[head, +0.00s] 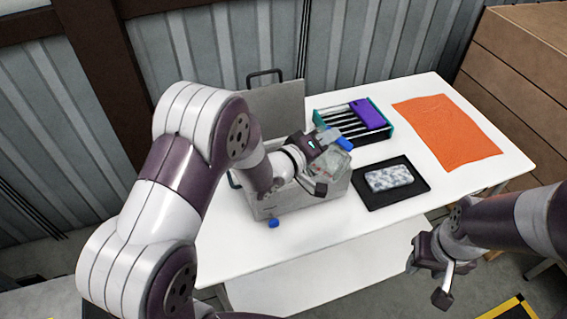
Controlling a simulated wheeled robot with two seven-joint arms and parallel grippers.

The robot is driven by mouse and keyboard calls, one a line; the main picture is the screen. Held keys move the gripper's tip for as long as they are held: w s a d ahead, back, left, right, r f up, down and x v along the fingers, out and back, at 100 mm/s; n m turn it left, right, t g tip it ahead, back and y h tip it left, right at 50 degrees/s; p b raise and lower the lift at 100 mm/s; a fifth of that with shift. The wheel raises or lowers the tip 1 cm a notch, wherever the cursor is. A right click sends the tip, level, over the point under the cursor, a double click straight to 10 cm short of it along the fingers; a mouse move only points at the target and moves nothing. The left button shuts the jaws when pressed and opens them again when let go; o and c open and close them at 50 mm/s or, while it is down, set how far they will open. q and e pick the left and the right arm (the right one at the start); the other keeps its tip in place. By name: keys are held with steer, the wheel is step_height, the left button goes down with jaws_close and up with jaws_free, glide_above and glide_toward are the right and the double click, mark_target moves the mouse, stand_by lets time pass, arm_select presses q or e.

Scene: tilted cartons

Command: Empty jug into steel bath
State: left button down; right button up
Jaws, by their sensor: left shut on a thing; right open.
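The steel bath (291,205) is a grey open box on the white table, with an upright panel (275,108) behind it. My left gripper (322,166) is over the bath's right part, shut on a clear, greyish jug (334,165). The jug looks tilted above the bath opening; the gripper hides part of it, and I cannot tell whether any contents show. My arm hides the bath's left part. My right gripper (428,278) is open and empty, off the table's front edge at lower right.
A rack (336,126) with a purple item (368,113) stands behind the jug. A black tray (410,193) holds a speckled grey block (388,178). An orange cloth (447,131) lies at right. A blue piece (273,222) is at the bath's front. Cartons (520,70) stand back right.

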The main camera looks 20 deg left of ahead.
arm_select(q)
steer(key=shift+w+a+f+n+b, duration=0.15)
steer(key=shift+a+f+n+b, duration=0.45)
steer(key=shift+a+f+b, duration=0.05)
stand_by(0.9)
